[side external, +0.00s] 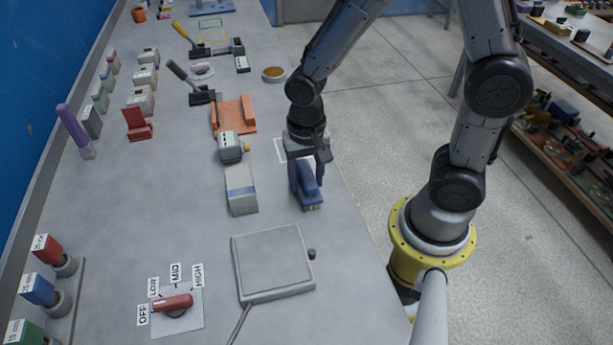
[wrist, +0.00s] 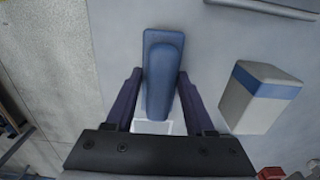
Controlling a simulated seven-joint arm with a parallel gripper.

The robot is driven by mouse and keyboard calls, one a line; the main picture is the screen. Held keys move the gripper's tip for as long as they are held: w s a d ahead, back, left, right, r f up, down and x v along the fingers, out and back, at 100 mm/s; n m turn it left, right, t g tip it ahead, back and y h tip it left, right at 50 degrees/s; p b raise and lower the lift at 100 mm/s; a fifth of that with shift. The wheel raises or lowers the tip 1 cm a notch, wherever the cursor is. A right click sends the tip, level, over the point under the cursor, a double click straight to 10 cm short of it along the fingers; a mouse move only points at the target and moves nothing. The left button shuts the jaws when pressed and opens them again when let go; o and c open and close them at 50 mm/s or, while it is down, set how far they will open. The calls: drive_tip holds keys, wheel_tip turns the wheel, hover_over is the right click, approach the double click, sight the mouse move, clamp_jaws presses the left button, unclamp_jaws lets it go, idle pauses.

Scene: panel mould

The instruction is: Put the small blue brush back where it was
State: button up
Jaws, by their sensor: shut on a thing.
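The small blue brush (side external: 310,194) is in my gripper (side external: 305,178), with its pale bristles facing down over the grey bench. I cannot tell whether the bristles touch the bench. In the wrist view the blue brush (wrist: 163,70) lies lengthwise between the two dark purple fingers of my gripper (wrist: 160,78). A white outline (side external: 280,152) is marked on the bench, behind the brush and partly hidden by my gripper. Part of the white outline (wrist: 152,127) also shows in the wrist view, near the brush's lower end.
A white block with a blue band (side external: 240,190) stands left of the brush. A grey square plate (side external: 273,262) with a dark knob lies in front. An orange holder (side external: 234,116) and a small grey-green device (side external: 230,146) are behind left. The bench's right edge is close by.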

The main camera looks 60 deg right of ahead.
sight(307, 172)
drive_tip(key=shift+f, duration=0.1)
drive_tip(key=o, duration=1.2)
wheel_tip(307, 172, up, 11)
drive_tip(key=shift+r, duration=0.15)
drive_tip(key=shift+s+d+r+n+t, duration=0.65)
drive_tip(key=shift+s+r+n+t, duration=0.45)
drive_tip(key=shift+s+n, duration=0.5)
drive_tip(key=shift+s+d+r+n+t, duration=0.7)
drive_tip(key=shift+s+r+n, duration=0.65)
drive_tip(key=shift+s, duration=0.4)
drive_tip(key=shift+s+d+r+n+t, duration=0.6)
drive_tip(key=shift+s+r+n+t, duration=0.45)
drive_tip(key=shift+s+n, duration=0.6)
